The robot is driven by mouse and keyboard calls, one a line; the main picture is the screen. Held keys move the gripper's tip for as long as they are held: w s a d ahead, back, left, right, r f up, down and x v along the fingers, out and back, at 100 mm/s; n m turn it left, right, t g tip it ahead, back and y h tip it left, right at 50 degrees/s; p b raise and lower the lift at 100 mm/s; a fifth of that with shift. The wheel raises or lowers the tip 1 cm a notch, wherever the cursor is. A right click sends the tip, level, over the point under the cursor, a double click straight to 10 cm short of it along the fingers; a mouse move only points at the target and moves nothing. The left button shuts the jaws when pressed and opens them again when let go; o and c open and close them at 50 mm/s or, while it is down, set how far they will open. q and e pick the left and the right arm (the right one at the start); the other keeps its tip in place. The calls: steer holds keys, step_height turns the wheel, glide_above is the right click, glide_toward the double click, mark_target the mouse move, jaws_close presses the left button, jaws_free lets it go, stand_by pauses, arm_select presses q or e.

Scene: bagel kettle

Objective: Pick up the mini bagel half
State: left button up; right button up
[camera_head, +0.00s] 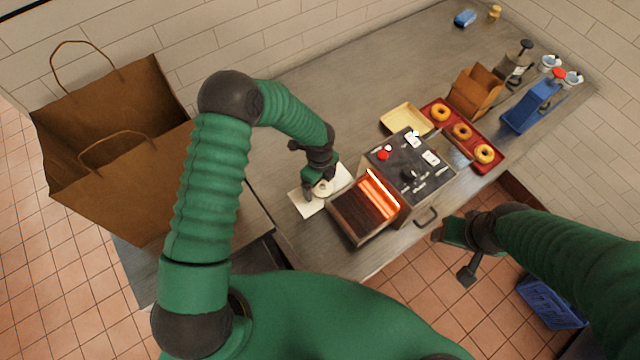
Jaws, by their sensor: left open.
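A small pale ring that looks like the mini bagel half (322,188) lies on a white paper sheet (304,204) on the counter, left of the toaster. My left gripper (320,190) reaches down over it, open, with its fingertips close around or beside the ring. Whether the fingers touch it is too small to tell, and the gripper partly hides it. My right gripper (453,254) is open and empty in front of the counter's edge, over the floor.
A toaster (412,172) with a glowing slot stands right of the paper. A paper bag (110,130) stands at left.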

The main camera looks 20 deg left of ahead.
arm_select(q)
steer(key=shift+f, duration=0.25)
steer(key=shift+w+d, duration=0.1)
steer(key=shift+d, duration=0.35)
steer(key=shift+c, duration=0.3)
steer(key=shift+d+r, duration=0.1)
steer(key=shift+d, duration=0.2)
steer(key=c, duration=0.5)
steer(key=shift+c, duration=1.2)
steer(key=shift+a, duration=0.1)
steer(key=shift+c, duration=1.1)
steer(key=shift+a, duration=0.3)
steer(key=c, duration=0.4)
steer(key=shift+a, duration=0.15)
steer(key=shift+r, duration=0.25)
step_height(320, 180, up, 10)
steer(key=b, duration=0.2)
steer(key=shift+d+f, duration=0.2)
steer(key=shift+f, duration=0.05)
arm_select(e)
steer(key=shift+d+f, duration=0.25)
steer(key=shift+f, duration=0.3)
steer(key=shift+d+f, duration=0.25)
steer(key=shift+f, duration=0.25)
